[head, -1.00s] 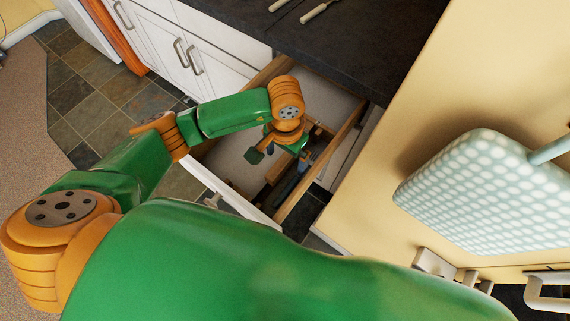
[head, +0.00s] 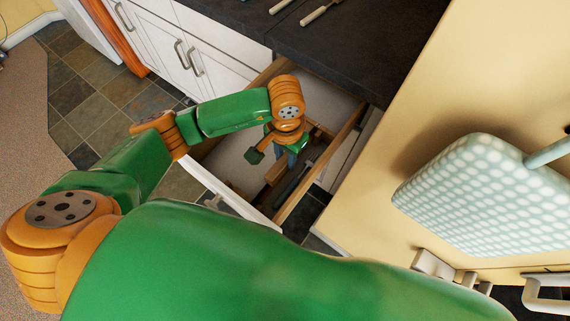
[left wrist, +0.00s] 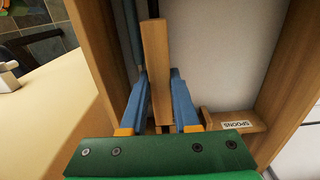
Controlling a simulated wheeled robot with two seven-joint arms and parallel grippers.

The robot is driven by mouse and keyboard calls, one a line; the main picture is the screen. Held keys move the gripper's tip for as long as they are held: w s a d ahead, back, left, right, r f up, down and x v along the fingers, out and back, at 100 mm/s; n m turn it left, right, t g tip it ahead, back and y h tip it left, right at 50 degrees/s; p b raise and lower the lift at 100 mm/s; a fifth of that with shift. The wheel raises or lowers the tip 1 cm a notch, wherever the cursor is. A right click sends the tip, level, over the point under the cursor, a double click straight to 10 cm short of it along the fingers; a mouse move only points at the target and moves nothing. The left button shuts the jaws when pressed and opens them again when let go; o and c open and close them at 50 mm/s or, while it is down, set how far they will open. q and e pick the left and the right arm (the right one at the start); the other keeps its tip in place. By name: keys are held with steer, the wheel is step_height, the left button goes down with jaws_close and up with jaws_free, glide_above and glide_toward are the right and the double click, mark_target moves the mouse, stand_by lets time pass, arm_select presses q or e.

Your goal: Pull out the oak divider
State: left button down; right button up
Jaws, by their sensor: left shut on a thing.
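The oak divider (left wrist: 155,42) is a plain wooden bar standing in the open drawer (head: 347,128). In the left wrist view, my left gripper (left wrist: 158,76) has one blue finger on each side of the bar and is shut on it. In the head view, the same gripper (head: 283,157) reaches down inside the drawer, and a short stretch of the divider (head: 275,172) shows below it. The divider's lower edge is hidden. Another wooden piece with a "SPOONS" label (left wrist: 237,125) lies to its right in the wrist view. My right gripper is not in view.
The drawer's wooden walls and white front (head: 232,196) surround the gripper closely. A dark long item (head: 292,182) lies beside the divider. A dark worktop (head: 345,45) with several light-handled utensils lies behind.

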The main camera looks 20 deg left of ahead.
arm_select(q)
steer(key=shift+r+p, duration=1.95)
steer(key=shift+r, duration=1.7)
